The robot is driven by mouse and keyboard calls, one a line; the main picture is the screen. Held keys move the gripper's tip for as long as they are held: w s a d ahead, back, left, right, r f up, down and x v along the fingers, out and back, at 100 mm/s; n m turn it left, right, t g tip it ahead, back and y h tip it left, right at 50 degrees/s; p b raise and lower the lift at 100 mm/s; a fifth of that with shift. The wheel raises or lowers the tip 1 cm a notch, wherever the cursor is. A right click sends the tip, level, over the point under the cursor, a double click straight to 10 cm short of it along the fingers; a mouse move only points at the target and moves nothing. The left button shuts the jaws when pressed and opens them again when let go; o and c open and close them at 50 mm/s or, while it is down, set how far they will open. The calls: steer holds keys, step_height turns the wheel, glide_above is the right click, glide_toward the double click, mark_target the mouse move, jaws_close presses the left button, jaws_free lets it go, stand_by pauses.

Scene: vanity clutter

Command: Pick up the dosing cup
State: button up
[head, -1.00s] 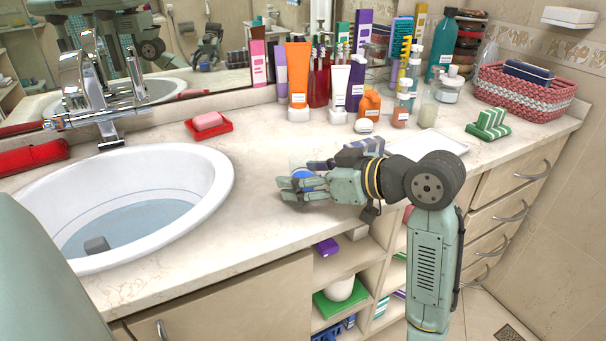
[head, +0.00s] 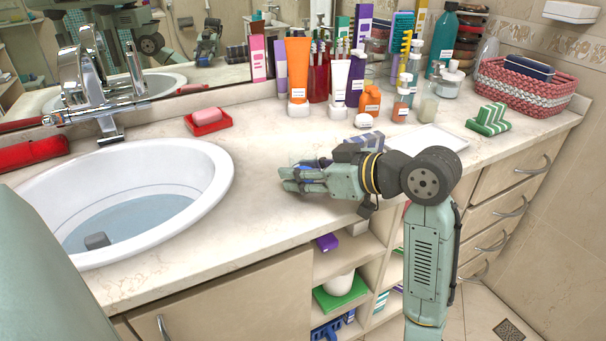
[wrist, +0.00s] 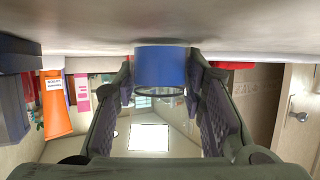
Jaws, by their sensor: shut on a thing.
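The dosing cup (wrist: 161,67) is a small blue cylinder with a thin dark ring at one end. It sits between the two fingertips of my gripper (wrist: 161,88) in the wrist view, with a finger against each side. In the head view my gripper (head: 291,179) lies low over the counter, right of the sink, and is shut on the cup. Only a bit of blue of the cup (head: 305,168) shows there, as the fingers hide most of it. I cannot tell whether the cup touches the counter.
The sink (head: 222,185) is to the left, with a red soap dish (head: 209,127) behind it. Bottles and tubes, such as an orange tube (head: 298,65), line the back. A white tray (head: 437,137) lies right of my wrist. The counter between sink and gripper is clear.

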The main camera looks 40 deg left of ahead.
steer(key=shift+c, duration=0.9)
steer(key=shift+r, duration=0.1)
